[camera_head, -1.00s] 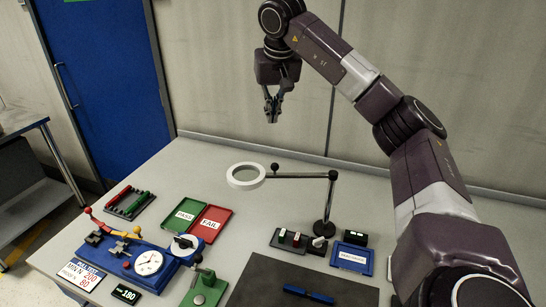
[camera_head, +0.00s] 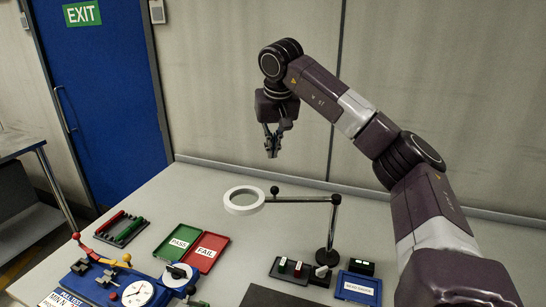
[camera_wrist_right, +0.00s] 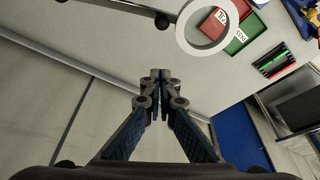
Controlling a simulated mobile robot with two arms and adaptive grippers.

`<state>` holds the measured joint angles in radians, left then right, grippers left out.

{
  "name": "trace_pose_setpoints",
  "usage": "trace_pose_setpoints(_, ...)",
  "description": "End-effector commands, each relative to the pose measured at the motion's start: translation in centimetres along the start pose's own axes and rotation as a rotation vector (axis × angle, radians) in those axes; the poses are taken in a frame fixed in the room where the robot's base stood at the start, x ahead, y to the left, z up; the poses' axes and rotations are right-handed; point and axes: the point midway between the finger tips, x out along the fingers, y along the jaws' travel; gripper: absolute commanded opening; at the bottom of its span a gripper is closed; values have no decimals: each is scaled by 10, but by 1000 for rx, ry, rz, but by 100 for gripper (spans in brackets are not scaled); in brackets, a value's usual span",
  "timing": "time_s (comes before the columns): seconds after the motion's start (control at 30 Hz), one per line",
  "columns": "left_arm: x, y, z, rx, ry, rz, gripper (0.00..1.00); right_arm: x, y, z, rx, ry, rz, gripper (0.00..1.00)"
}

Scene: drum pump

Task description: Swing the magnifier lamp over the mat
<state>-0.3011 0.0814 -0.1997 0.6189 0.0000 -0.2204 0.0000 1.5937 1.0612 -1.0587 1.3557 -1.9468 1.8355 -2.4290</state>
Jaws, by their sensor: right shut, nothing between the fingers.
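The magnifier lamp has a white ring head (camera_head: 244,200), a thin dark arm (camera_head: 305,199) with a dark ball knob (camera_head: 274,190) beside the ring, and an upright post (camera_head: 331,235) on the table. The ring also shows in the right wrist view (camera_wrist_right: 206,28). The dark mat (camera_head: 275,296) shows only at the bottom edge of the head view; the ring is behind and left of it. My right gripper (camera_head: 272,153) hangs above and behind the lamp arm, pointing down, apart from it. It is shut and empty; its fingertips meet in the wrist view (camera_wrist_right: 160,75). My left gripper is not seen.
The green PASS tray (camera_head: 180,241) and red FAIL tray (camera_head: 206,252) lie left of the lamp. A blue gauge fixture (camera_head: 118,275) stands front left. A small block rack (camera_head: 290,270) and blue tray (camera_head: 357,288) flank the post base. The table's back is clear.

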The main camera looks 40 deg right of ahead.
Motion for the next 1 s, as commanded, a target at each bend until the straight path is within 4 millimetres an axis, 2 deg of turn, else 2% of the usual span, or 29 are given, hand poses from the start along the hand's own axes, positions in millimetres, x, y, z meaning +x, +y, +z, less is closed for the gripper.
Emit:
trace_pose_setpoints(0.37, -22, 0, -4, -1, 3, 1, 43, 80, 1, 1, 0, -6, 3, 0)
trace_pose_setpoints(0.7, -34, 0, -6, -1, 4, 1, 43, 75, 1, 32, -2, 0, 1, 0)
trace_pose_setpoints(1.0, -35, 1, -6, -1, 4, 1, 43, 75, 0, 40, 0, 0, 0, 0)
